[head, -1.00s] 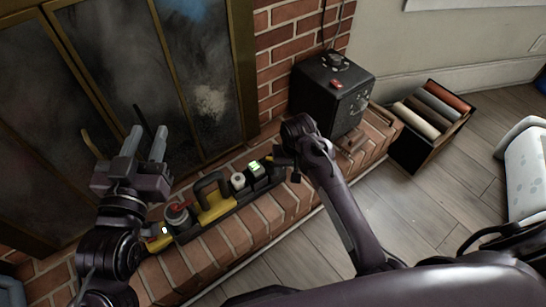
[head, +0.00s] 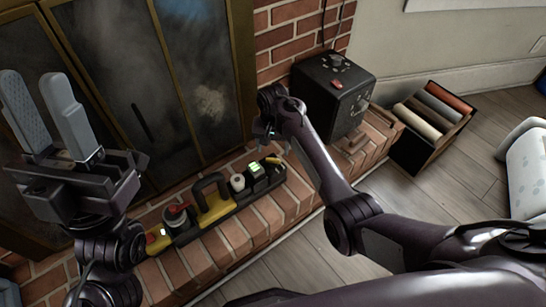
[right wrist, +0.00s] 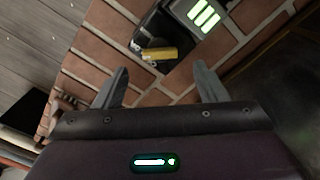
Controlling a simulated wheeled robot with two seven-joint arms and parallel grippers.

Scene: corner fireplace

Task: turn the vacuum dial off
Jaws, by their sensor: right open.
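A long black and yellow device (head: 220,213) lies on the brick hearth. It carries a red-topped round part (head: 177,212), a dark looped handle (head: 210,190), a pale round knob (head: 237,183) and a lit green display (head: 256,169). I cannot tell which part is the dial. My right gripper (head: 268,138) is above and behind the device's right end. In the right wrist view the open, empty fingers (right wrist: 161,72) point toward a small yellow piece (right wrist: 158,53) beside the lit display (right wrist: 205,14). My left gripper (head: 32,88) is open and empty, raised at far left.
A black box (head: 335,92) with a red switch and knobs on top stands on the hearth at right. A dark crate (head: 413,153) of rolls is on the floor beside it. The glass fireplace doors (head: 120,75) rise behind the device. Wooden floor is clear in front.

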